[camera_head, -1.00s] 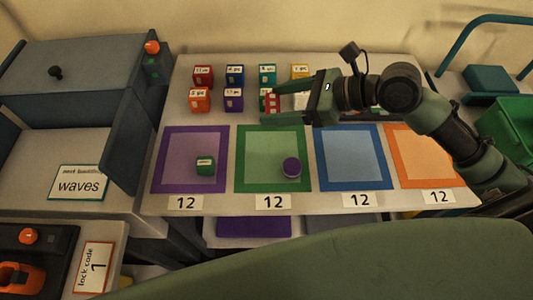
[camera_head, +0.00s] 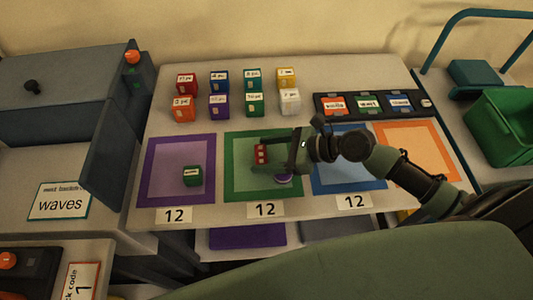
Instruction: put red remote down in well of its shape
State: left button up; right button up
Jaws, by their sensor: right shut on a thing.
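My right gripper (camera_head: 260,156) is over the green-framed mat (camera_head: 231,188). It is shut on a small red thing (camera_head: 261,152) with pale marks on its face, which may be the red remote. I cannot tell whether the red thing touches the mat. A purple round piece (camera_head: 284,180) is partly hidden under the gripper's near finger. No well of a remote's shape can be made out. My left gripper is not in view.
Purple (camera_head: 150,187), blue (camera_head: 350,187) and orange (camera_head: 432,150) framed mats flank the green one. A green block (camera_head: 192,176) sits on the purple mat. Several labelled blocks (camera_head: 219,105) stand behind. A black tray (camera_head: 385,114) lies back right; a green crate (camera_head: 503,125) is farther right.

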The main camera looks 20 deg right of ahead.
jog(key=shift+f, duration=0.1)
jog(key=o, duration=1.4)
